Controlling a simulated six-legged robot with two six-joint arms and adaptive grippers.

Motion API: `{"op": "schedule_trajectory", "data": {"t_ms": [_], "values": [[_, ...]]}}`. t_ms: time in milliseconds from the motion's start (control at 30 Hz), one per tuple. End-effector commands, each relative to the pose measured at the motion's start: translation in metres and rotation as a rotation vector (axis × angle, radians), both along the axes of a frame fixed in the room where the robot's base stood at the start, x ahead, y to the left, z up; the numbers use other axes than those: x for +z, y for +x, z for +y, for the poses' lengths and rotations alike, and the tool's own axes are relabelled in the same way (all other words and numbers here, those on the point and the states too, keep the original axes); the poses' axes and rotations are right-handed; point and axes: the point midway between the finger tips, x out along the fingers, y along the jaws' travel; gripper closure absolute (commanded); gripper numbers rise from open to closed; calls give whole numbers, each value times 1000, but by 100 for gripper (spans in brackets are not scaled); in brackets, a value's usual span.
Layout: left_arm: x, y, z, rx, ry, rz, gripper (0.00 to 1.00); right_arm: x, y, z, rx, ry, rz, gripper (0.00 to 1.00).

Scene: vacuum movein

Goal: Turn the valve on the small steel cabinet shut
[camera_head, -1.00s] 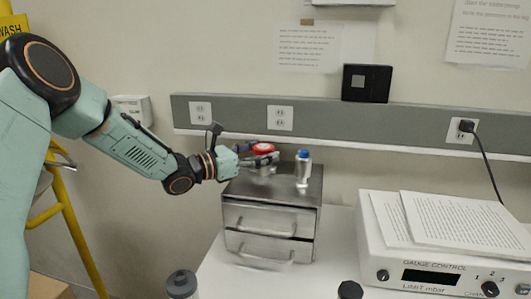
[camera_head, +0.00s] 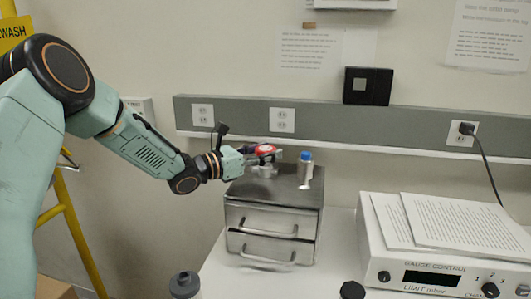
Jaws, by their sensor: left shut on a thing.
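The small steel cabinet (camera_head: 272,216) stands on the white bench, with two drawers and bar handles on its front. The valve (camera_head: 266,149) with a red top sits on the cabinet's top, toward the back left. My left gripper (camera_head: 262,157) reaches in from the left and is shut on the valve; its fingers hide part of it. A small bottle with a blue cap (camera_head: 305,170) stands on the cabinet top just right of the valve. My right gripper is not in view.
A white gauge controller (camera_head: 440,276) with papers on top stands on the right. A dark-capped bottle (camera_head: 184,284) and a black knob-like cap (camera_head: 352,290) are at the front edge. A grey outlet strip (camera_head: 350,126) runs along the wall behind. A yellow frame (camera_head: 75,235) is at left.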

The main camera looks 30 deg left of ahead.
Motion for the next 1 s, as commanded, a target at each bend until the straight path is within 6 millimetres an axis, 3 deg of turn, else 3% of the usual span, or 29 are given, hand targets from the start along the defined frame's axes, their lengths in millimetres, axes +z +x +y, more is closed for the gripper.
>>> {"op": "schedule_trajectory", "data": {"t_ms": [167, 567, 1000], "values": [[0, 0, -1, -2, 3, 2, 82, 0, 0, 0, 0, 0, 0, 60], [-2, 0, 0, -84, 6, 0, 82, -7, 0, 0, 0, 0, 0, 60], [-7, 0, -1, -379, 8, 2, 82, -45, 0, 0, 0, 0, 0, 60]]}}
